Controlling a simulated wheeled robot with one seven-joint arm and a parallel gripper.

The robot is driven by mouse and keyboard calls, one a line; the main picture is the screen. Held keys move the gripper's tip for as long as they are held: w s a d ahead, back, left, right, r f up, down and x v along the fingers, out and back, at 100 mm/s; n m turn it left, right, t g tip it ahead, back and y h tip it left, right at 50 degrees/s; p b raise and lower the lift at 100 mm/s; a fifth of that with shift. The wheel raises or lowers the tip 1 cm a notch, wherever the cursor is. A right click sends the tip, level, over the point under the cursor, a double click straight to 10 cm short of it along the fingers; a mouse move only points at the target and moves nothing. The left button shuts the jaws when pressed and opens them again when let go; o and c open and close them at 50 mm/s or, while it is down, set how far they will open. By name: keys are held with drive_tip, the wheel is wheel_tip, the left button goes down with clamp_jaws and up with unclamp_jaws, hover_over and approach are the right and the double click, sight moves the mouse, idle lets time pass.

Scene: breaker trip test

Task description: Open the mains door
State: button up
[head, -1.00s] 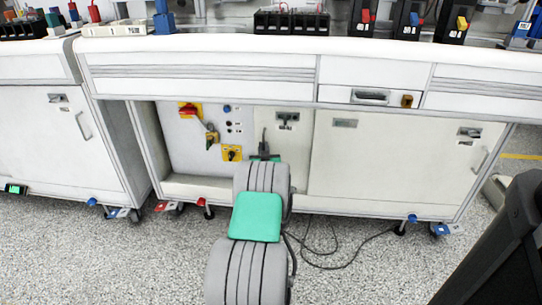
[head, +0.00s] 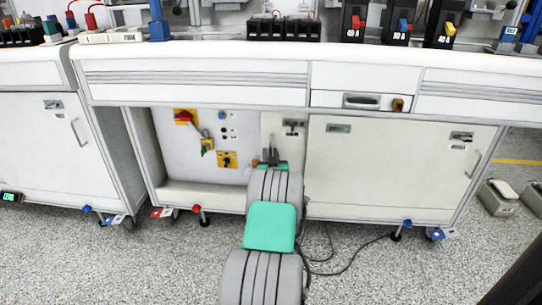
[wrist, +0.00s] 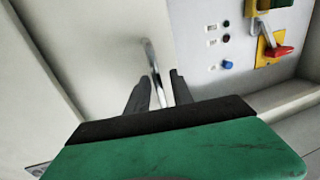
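The mains door appears to be the narrow cream door (head: 294,148) with a dark label near its top, right of the switch panel. It appears slightly ajar, its left edge swung out. In the wrist view the cream door (wrist: 105,50) fills the left. Its metal bar handle (wrist: 152,62) runs between the two dark fingers of my gripper (wrist: 161,85). Gaps seem to show beside the handle, so the fingers look open around it. In the head view my gripper (head: 269,158) is at the door's lower left, and my arm hides the door's bottom.
The switch panel (head: 225,170) carries a red rotary switch (head: 184,117); the panel also shows in the wrist view (wrist: 240,80). A wide cabinet door (head: 400,170) is right of the narrow door. A black cable (head: 350,262) lies on the floor. A drawer (head: 358,101) is above.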

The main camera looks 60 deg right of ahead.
drive_tip(key=shift+o, duration=0.2)
drive_tip(key=shift+s, duration=0.1)
drive_tip(key=p+v, duration=0.2)
drive_tip(key=v, duration=0.5)
drive_tip(key=shift+s+a, duration=0.2)
drive_tip(key=shift+a, duration=0.15)
